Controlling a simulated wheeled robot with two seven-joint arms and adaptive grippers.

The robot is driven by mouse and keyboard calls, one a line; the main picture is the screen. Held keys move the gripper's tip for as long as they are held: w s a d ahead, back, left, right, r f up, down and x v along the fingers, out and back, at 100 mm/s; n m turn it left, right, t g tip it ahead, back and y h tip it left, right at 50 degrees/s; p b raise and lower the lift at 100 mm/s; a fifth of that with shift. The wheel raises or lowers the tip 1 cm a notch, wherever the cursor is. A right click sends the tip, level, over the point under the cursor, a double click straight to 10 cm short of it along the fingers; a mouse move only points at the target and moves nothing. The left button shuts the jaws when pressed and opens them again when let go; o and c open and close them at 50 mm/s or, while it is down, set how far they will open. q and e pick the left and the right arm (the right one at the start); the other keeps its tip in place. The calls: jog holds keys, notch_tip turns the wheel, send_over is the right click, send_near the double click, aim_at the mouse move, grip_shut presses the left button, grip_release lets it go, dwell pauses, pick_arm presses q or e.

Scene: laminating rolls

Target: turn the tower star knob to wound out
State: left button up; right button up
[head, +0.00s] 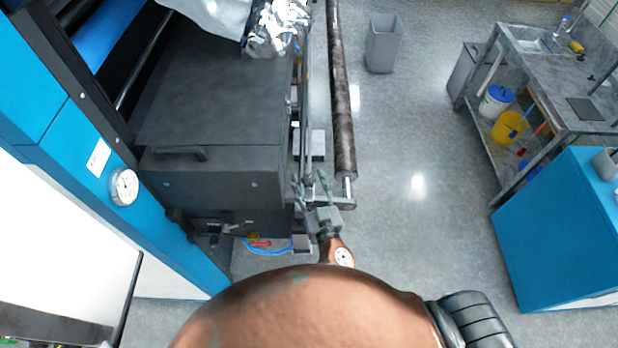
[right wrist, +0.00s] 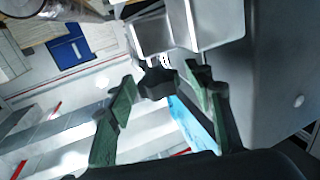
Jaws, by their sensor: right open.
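The tower star knob (right wrist: 155,83) is a dark, lobed knob below a pale metal block in the right wrist view. My right gripper (right wrist: 160,76) is open, with one green-padded finger on each side of the knob. A gap shows between the knob and each finger; I cannot tell its depth relative to the tips. In the head view my right gripper (head: 311,181) points away from me at the near end of the machine's side rails. The knob cannot be made out there. My left gripper is not in view.
A dark machine cabinet (head: 215,110) stands left of my gripper, and a long dark roller (head: 341,95) runs on its right. A blue panel with a dial gauge (head: 124,187) is at left. Open floor (head: 420,190) lies to the right, before a blue cabinet (head: 560,230).

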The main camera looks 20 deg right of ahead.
jog(key=shift+w, duration=0.1)
jog(key=c, duration=1.2)
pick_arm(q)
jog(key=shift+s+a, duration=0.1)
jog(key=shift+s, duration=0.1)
pick_arm(e)
jog(key=shift+o, duration=0.2)
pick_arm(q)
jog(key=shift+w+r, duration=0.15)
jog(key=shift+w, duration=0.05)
pick_arm(e)
jog(key=shift+y, duration=0.3)
